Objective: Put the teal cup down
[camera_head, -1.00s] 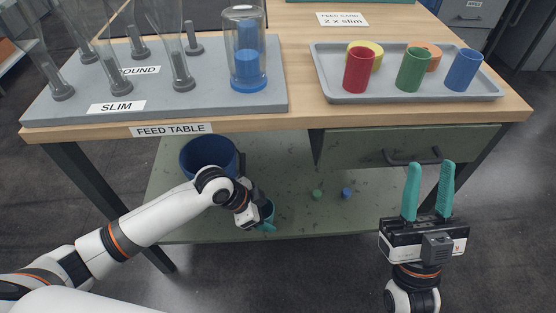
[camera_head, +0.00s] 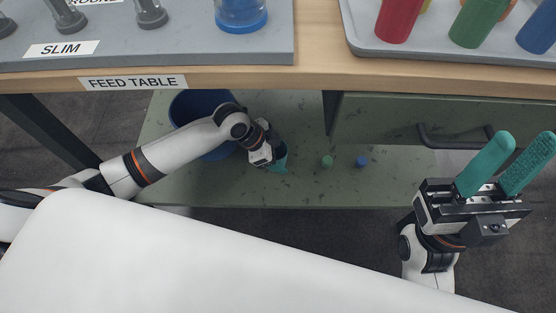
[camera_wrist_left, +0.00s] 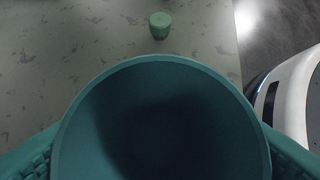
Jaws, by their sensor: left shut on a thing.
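The teal cup (camera_wrist_left: 160,120) fills the lower middle of the left wrist view, its open mouth facing the camera and looking empty. My left gripper (camera_head: 279,162) is shut on it, with a teal finger on either side of the cup in the wrist view. In the head view the cup (camera_head: 282,153) is small and partly hidden by the gripper, over the green lower shelf (camera_head: 230,185). I cannot tell whether its base touches the shelf. My right gripper (camera_head: 519,152) is open and empty, in front of the drawer at the right.
A blue bin (camera_head: 190,108) stands on the shelf behind my left arm. The feed table edge (camera_head: 230,82) and drawer (camera_head: 390,122) overhang the shelf.

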